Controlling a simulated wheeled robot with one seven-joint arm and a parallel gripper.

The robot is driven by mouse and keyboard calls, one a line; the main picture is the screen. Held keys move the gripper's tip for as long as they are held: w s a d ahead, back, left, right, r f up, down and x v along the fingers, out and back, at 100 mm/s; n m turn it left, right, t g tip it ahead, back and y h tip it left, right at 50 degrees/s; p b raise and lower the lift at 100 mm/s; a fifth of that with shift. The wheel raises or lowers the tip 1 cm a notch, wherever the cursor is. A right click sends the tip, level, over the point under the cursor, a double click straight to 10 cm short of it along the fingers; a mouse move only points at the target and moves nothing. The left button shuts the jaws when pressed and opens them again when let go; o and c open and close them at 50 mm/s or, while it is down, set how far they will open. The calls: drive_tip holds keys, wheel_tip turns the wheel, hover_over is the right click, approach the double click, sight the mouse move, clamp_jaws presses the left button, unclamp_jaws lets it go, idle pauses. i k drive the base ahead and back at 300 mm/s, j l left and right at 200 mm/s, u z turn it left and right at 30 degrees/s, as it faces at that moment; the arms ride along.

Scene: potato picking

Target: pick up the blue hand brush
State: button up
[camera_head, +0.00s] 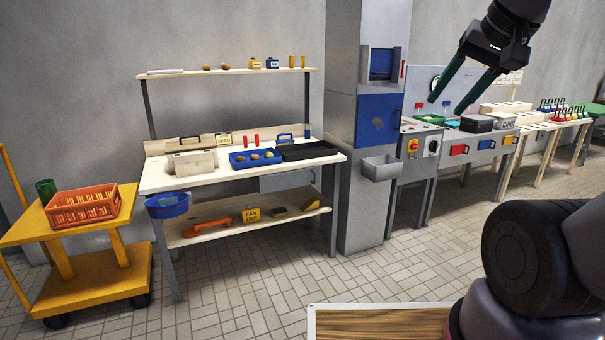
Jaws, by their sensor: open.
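I cannot make out a blue hand brush for certain. A small blue arched item (285,136) stands at the back of the workbench (152,182), and a darker similar one (190,140) stands further left; either is too small to identify. My gripper (446,108) hangs at the upper right, its two dark green fingers spread apart and empty. In the picture it lies in front of the grey control bench, well to the right of the workbench.
On the workbench are a blue tray (238,165) with potatoes, a black tray (305,151) and a pale box (195,162). A blue bin (167,206) hangs at its front left. A yellow cart (20,232) with an orange crate (84,207) stands left. The tiled floor ahead is clear.

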sight(279, 142)
drive_tip(key=i, duration=1.15)
drive_tip(key=i+l+u, duration=0.1)
drive_tip(key=i, duration=1)
drive_tip(key=i+l+u, duration=0.1)
drive_tip(key=i+u, duration=0.15)
drive_tip(key=i, duration=0.2)
drive_tip(key=i+l+u, duration=0.25)
drive_tip(key=i, duration=0.2)
drive_tip(key=i+l+u, duration=0.25)
drive_tip(key=i, duration=0.2)
